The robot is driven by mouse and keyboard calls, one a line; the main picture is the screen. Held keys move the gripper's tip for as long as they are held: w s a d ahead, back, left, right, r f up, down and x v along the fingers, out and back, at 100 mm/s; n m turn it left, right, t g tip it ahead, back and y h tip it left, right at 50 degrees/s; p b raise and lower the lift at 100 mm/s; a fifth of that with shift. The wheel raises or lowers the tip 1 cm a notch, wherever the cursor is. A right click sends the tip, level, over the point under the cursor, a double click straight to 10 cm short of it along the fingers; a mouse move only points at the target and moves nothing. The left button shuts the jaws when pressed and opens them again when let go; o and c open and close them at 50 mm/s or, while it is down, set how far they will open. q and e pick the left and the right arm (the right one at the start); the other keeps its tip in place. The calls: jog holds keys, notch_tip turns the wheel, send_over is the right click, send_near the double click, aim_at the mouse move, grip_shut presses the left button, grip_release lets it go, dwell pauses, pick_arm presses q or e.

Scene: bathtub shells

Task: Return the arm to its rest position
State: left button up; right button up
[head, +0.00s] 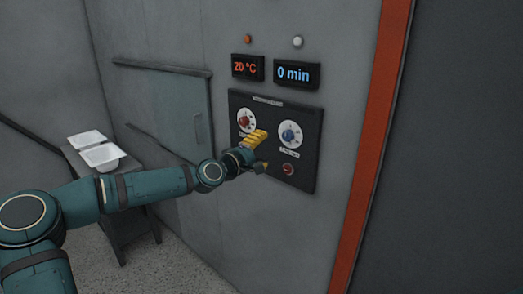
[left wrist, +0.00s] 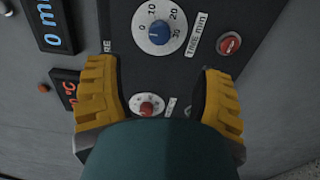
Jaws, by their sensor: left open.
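My left arm reaches in from the left in the head view. Its left gripper (head: 262,152), with yellow fingers, is in front of the black control panel (head: 302,172). In the left wrist view the two yellow fingers of the left gripper (left wrist: 158,100) stand wide apart with nothing held between them. The red-centred dial (left wrist: 147,105) shows between the fingers, and the blue-centred dial (left wrist: 158,33) shows beyond them. I cannot tell whether the fingertips touch the panel. My right gripper is not in view.
Above the panel, one display (head: 247,67) reads 20 °C and another (head: 296,74) reads 0 min. A red button (head: 288,169) sits low on the panel. A small dark table (head: 133,226) with white trays (head: 103,156) stands at the left. An orange-red strip (head: 372,150) edges the wall.

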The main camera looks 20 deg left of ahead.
pick_arm(q)
jog(key=s+d+f+m+g+h, duration=0.1)
jog(key=s+d+f+m+g, duration=0.3)
jog(key=d+f, duration=0.65)
jog(key=s+d+f+m+g+h, duration=0.15)
jog(key=s+d+f+g, duration=0.45)
jog(key=f, duration=0.8)
jog(key=s+d+f+m+g+y, duration=0.2)
jog(key=s+d+f+m, duration=0.2)
jog(key=s+f, duration=0.8)
jog(key=s+a+f+m+g+y, duration=0.3)
jog(key=s+a+f, duration=0.1)
jog(key=s, duration=0.7)
jog(key=shift+s+f, duration=0.25)
jog(key=shift+f, duration=0.65)
jog(key=shift+d, duration=0.1)
